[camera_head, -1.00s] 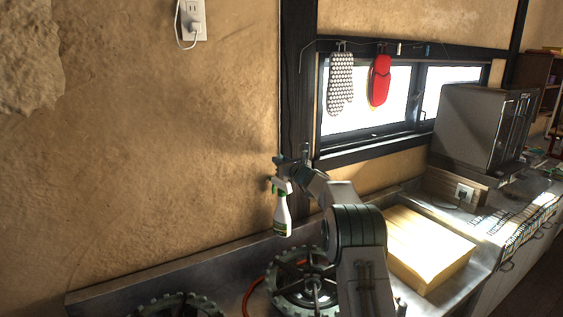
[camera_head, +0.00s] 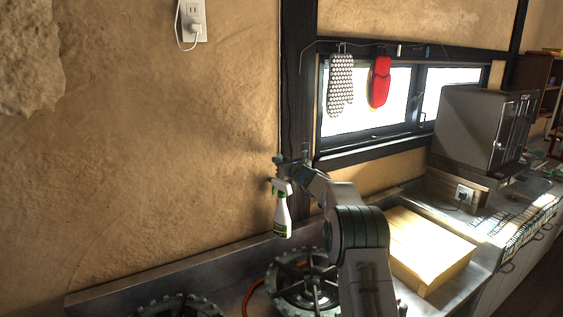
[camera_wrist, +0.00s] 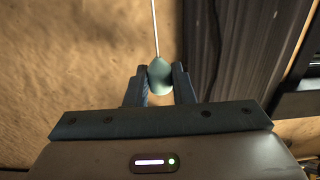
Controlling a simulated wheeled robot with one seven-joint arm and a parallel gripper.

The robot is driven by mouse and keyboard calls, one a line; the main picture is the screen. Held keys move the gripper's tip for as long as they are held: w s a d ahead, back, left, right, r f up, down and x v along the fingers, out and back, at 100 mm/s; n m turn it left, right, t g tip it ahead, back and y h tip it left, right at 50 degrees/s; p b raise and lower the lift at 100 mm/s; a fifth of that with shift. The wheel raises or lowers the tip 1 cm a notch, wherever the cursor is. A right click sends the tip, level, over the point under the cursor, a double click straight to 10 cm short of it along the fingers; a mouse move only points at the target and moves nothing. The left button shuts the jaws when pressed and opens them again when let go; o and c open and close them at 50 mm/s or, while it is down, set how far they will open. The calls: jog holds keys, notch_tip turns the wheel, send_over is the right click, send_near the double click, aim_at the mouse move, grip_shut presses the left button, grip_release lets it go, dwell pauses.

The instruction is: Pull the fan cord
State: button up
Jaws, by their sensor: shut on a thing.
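The fan cord (camera_wrist: 154,30) shows in the wrist view as a thin, pale, nearly straight line coming down from the top. A teal-green, teardrop-shaped knob (camera_wrist: 160,77) is at its lower end. My gripper (camera_wrist: 160,69) is shut on this knob, with one finger touching each side. In the head view my gripper (camera_head: 292,160) is small and dark near the wooden post, and I cannot make out the knob there. The fan itself is not in view.
A white spray bottle (camera_head: 282,215) is just below my gripper. Stove burners (camera_head: 303,283) and a yellow block (camera_head: 430,250) are on the counter. A dark post (camera_head: 296,100) and oven mitts (camera_head: 340,85) are close on the right.

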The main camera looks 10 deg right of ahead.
jog(key=o, duration=1.8)
jog(key=shift+c, duration=0.2)
jog(key=shift+s+d+f+b, duration=0.15)
jog(key=shift+s+d+b, duration=0.25)
jog(key=shift+b, duration=0.4)
jog(key=shift+b+v, duration=3.05)
jog(key=shift+v, duration=0.5)
jog(key=s+a+f+n+g, duration=0.2)
jog(key=s+a+n+g, duration=0.15)
jog(key=s+n, duration=0.4)
jog(key=s+a+f+n+g, duration=0.15)
jog(key=s+a+n, duration=0.3)
jog(key=s, duration=0.55)
jog(key=s+a+f+n+g, duration=0.1)
jog(key=s+a+n+g, duration=0.25)
jog(key=s+n, duration=0.4)
jog(key=s+d+f+n+g+h, duration=0.1)
jog(key=s+d+f+n+h, duration=0.1)
jog(key=s, duration=0.7)
jog(key=s+d+f+n+g+h, duration=0.2)
jog(key=s+d+f+n, duration=0.2)
jog(key=s, duration=0.6)
jog(key=s+d+f+n+g+h, duration=0.2)
jog(key=s+f+n, duration=0.4)
jog(key=s, duration=0.4)
jog(key=shift+d+f+h, duration=0.25)
jog(key=shift+d+h, duration=0.15)
jog(key=shift+d, duration=0.4)
